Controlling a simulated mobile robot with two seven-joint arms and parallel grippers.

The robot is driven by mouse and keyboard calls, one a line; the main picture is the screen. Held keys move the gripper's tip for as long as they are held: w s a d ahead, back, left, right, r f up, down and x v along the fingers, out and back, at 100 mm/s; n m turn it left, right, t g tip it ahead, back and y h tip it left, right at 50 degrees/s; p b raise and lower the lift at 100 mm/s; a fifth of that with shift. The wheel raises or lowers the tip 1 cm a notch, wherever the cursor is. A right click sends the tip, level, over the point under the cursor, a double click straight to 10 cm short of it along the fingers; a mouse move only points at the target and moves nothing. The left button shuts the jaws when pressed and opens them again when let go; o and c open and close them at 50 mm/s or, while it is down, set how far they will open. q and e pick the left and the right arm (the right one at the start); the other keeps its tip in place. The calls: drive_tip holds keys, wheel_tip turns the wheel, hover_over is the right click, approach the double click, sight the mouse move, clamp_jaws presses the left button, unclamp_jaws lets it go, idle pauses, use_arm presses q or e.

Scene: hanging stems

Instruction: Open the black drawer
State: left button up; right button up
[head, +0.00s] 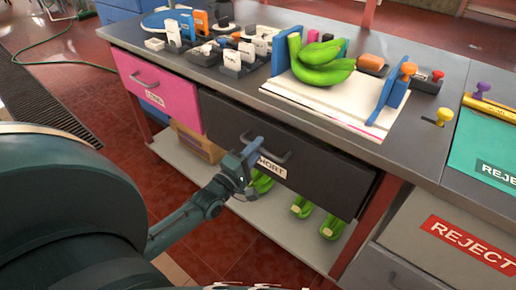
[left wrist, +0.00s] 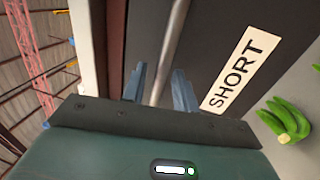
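The black drawer (head: 325,169) is in the counter front, under the worktop, with a white SHORT label and a bar handle (head: 283,158). Its front looks flush under the worktop, with no gap showing. My left gripper (head: 252,149) is at the left part of this handle. In the left wrist view the drawer front (left wrist: 205,40) and SHORT label fill the upper right. The handle bar (left wrist: 171,45) runs between the two blue fingers of my left gripper (left wrist: 160,88), which stand apart with space beside the bar. My right gripper is not in view.
A pink drawer (head: 160,97) is left of the black one. Green bananas (head: 318,62), a white board and several small items stand on the worktop. More green bunches (head: 302,207) lie on the lower shelf (head: 285,228). A grey REJECT bin (head: 440,225) is at the right.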

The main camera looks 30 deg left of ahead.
use_arm(q)
drive_tip(key=shift+w+r, duration=0.1)
drive_tip(key=shift+w, duration=0.3)
clamp_jaws()
idle(0.4)
